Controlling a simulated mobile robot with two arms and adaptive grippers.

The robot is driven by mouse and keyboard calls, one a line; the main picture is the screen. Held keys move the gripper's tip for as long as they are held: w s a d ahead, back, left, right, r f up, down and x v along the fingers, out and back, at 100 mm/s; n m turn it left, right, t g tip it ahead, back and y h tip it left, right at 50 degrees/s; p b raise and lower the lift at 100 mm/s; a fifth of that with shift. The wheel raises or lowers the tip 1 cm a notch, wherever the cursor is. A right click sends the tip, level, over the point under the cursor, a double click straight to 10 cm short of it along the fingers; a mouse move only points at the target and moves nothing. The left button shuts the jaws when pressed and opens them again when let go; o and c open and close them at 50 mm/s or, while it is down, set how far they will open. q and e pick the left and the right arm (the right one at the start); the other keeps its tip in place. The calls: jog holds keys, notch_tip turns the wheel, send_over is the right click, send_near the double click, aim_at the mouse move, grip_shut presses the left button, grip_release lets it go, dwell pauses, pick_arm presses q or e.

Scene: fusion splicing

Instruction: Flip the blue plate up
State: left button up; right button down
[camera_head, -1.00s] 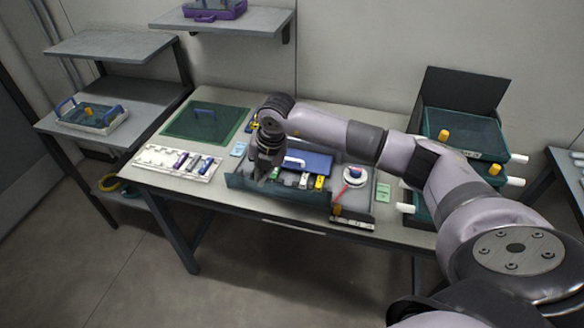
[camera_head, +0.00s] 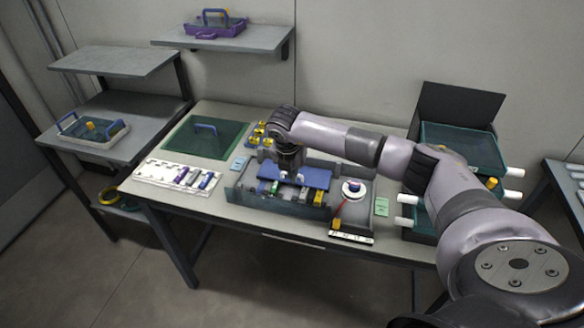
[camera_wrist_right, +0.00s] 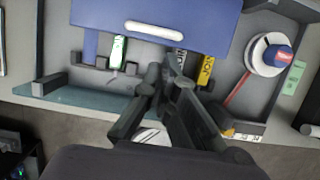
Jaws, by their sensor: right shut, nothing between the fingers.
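The blue plate (camera_head: 268,171) lies over the middle of the teal-walled tray (camera_head: 262,201) on the table, with a white handle along it. The plate also shows at the top of the right wrist view (camera_wrist_right: 205,18), its white handle (camera_wrist_right: 155,31) close to the near edge. My right gripper (camera_head: 289,168) is over the plate in the head view, its tips hard to make out there. In the wrist view the right gripper (camera_wrist_right: 163,73) is shut and empty, its tips just below the plate's near edge. I cannot tell if they touch it. My left gripper is not in view.
Several small labelled parts, one green (camera_wrist_right: 117,50) and one yellow (camera_wrist_right: 208,68), sit in front of the plate. A white round reel (camera_head: 354,188) stands to the right. A white rack (camera_head: 165,176) and a green mat (camera_head: 192,140) are to the left.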

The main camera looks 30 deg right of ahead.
jog(key=x, duration=0.6)
jog(key=shift+p, duration=0.4)
jog(key=shift+r, duration=0.1)
jog(key=shift+d+r+g+y, duration=0.1)
jog(key=shift+r+g+y, duration=0.15)
jog(key=shift+g+y, duration=0.05)
